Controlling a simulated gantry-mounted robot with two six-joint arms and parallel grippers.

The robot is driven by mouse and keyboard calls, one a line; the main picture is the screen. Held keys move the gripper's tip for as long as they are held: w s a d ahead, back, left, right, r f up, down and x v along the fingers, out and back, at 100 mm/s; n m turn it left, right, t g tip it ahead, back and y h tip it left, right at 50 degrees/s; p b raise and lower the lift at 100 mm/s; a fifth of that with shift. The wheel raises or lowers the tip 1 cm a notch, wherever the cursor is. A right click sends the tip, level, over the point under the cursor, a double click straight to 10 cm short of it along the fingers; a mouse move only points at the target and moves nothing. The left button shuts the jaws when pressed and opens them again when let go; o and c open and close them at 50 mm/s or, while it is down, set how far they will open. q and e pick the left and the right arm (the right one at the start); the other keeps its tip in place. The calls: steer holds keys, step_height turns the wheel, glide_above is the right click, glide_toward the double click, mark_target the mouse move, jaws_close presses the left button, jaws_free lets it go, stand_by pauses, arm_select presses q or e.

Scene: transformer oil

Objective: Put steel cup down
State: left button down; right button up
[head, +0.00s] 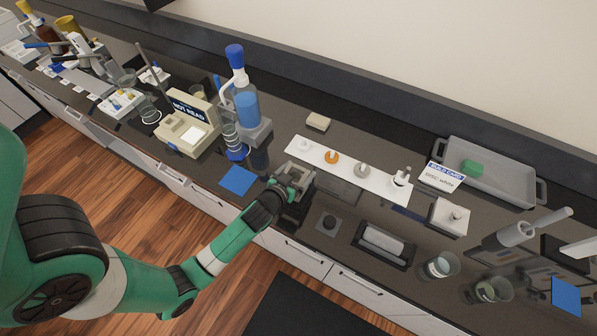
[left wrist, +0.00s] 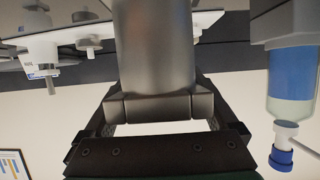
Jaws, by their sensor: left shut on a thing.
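The steel cup (left wrist: 155,50) is a plain grey metal cylinder that fills the upper middle of the left wrist view. My left gripper (left wrist: 158,106) is shut on it, with a finger pad on each side. In the head view my left gripper (head: 299,178) is over the counter, just in front of the white strip, and mostly hides the cup. I cannot tell whether the cup's base touches the counter. My right gripper is not in view.
A blue-liquid bottle (head: 247,105) stands left of the gripper, with a blue mat (head: 238,180) in front. The white strip (head: 385,186) holds several small pieces. A square pad (head: 327,224), a dark cradle (head: 383,246) and glass beakers (head: 440,266) are to the right.

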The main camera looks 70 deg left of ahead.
arm_select(q)
steer(key=shift+r, duration=0.15)
steer(key=shift+f+b, duration=0.65)
jaws_free()
